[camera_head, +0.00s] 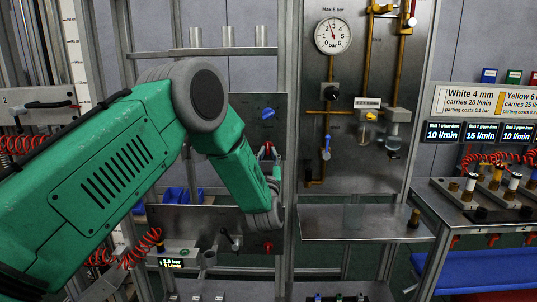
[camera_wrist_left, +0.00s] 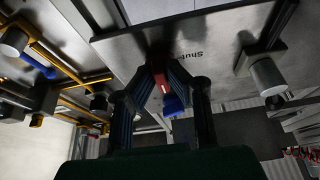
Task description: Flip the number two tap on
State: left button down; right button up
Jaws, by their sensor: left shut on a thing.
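My left gripper (camera_head: 268,153) reaches up in front of the grey metal panel (camera_head: 250,100), below a blue knob (camera_head: 268,113). In the left wrist view its dark fingers (camera_wrist_left: 163,72) are closed around a small red and blue piece (camera_wrist_left: 172,102), beside a plate lettered "Shut" (camera_wrist_left: 189,52). The fingers hide part of that piece, and I cannot tell which tap it belongs to. A plate marked "2" (camera_head: 22,98) with a yellow arrow and a black handle stands at the far left of the head view. My right gripper is not in view.
A gauge (camera_head: 333,35) and brass pipes are mounted on the panel right of my arm. A metal shelf (camera_head: 350,222) juts out below them. Red coiled hoses (camera_head: 145,245) hang at the lower left. A bench (camera_head: 470,200) with several fittings stands at the right.

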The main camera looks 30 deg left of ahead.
pick_arm(q)
jog(key=shift+r, duration=0.25)
jog(key=c, duration=1.6)
grip_release()
jog(key=shift+w, duration=0.1)
jog(key=shift+c, duration=0.2)
jog(key=shift+o, duration=0.2)
jog(key=shift+a+f, duration=0.1)
jog(key=shift+f, duration=0.1)
jog(key=v, duration=1.1)
jog(key=shift+s+d+f, duration=0.2)
jog(key=shift+s+d, duration=0.05)
